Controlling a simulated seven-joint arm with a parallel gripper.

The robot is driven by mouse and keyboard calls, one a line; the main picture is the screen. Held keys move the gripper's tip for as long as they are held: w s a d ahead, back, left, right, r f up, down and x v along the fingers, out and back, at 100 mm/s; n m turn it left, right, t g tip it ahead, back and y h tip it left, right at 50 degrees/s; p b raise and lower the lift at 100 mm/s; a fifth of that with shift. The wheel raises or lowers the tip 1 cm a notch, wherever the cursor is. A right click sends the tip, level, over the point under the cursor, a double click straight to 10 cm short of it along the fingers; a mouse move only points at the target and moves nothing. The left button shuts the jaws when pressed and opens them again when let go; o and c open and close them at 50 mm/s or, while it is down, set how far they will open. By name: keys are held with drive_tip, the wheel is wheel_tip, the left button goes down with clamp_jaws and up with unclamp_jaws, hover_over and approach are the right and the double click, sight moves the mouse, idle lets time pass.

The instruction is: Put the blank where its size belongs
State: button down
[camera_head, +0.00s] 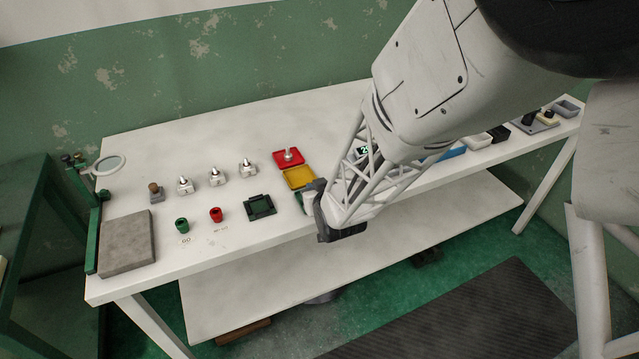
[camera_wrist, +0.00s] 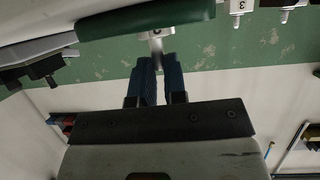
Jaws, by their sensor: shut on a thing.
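My gripper (camera_wrist: 160,62) shows dark blue ribbed fingers in the wrist view, closed around a small shiny metal piece (camera_wrist: 157,46). A pale block with a dark mark (camera_wrist: 155,33) shows at its far end; I take this to be the blank, though its size cannot be read. In the head view my gripper (camera_head: 318,208) is low at the table's front edge, beside the yellow tray (camera_head: 298,178). A red tray (camera_head: 277,158) behind it holds a piece with a metal stem (camera_head: 288,153). A green edge (camera_head: 300,203) by the gripper is mostly hidden.
Three pale blocks with metal stems (camera_head: 216,177) stand in a row at left. A green cup (camera_head: 181,225), a red cup (camera_head: 216,214) and a dark square fixture (camera_head: 260,207) are in front. A grey slab (camera_head: 127,243) lies at far left. My arm hides the table's right middle.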

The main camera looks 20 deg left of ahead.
drive_tip(key=shift+f, duration=0.2)
drive_tip(key=c, duration=1.2)
unclamp_jaws()
drive_tip(key=shift+o, duration=0.2)
drive_tip(key=shift+r, duration=0.1)
drive_tip(key=shift+r, duration=0.1)
drive_tip(key=v, duration=1.2)
drive_tip(key=shift+d, duration=0.1)
